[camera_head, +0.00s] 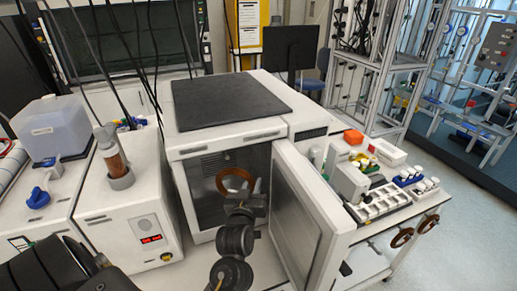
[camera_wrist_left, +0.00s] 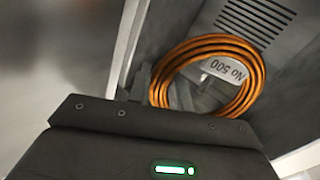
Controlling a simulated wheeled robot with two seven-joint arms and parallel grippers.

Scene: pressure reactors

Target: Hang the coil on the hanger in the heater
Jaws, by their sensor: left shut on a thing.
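The heater (camera_head: 228,138) is a white box with a dark top, and its door (camera_head: 310,220) stands open to the right. A copper-coloured coil (camera_head: 234,181) is inside the opening. My left gripper (camera_head: 247,200) reaches into the opening and is shut on the coil. In the left wrist view the coil (camera_wrist_left: 254,72) is a ring of several turns beyond the gripper body, which hides its lower part. My right gripper is not in view.
The open door stands close to the right of my left arm. A side table (camera_head: 375,235) holds racks, vials and a white tray; two brown coils (camera_head: 402,238) hang at its side. A white device with a red display (camera_head: 151,238) stands left of the heater.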

